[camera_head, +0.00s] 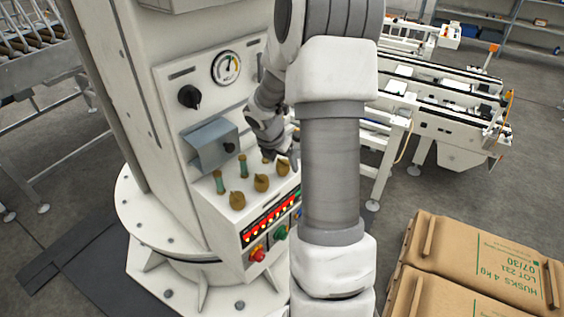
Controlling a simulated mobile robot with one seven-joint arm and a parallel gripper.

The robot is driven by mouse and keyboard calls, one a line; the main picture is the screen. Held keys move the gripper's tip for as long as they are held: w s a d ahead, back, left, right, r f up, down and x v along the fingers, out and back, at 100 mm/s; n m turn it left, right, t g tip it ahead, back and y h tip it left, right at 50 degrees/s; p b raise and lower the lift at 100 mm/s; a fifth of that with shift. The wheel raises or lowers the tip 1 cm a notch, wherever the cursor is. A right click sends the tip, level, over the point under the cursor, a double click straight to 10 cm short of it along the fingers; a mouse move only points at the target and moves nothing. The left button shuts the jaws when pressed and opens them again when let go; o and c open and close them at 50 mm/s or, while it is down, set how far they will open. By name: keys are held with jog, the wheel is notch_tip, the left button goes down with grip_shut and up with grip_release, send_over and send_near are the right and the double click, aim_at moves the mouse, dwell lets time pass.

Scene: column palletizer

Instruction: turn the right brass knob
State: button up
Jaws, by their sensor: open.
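Three brass knobs sit in a row on the sloped ledge of the white control panel (222,206). The left knob is at the front (237,201), the middle knob (261,183) is behind it, and the right brass knob (282,167) is farthest along. My gripper (284,152) is open and close above the right knob, pointing down at it. My arm's forward links partly hide the gripper, so I cannot tell whether the fingers are around the knob or touching it.
Slim green-and-brass handles (219,182) stand behind the knobs. A grey hooded box (210,145), a black dial (189,96) and a gauge (226,67) are above. Red (258,254) and green (281,232) buttons sit below. Cartons (470,265) and a conveyor (450,108) stand at right.

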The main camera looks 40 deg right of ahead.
jog(key=shift+c, duration=0.3)
grip_shut()
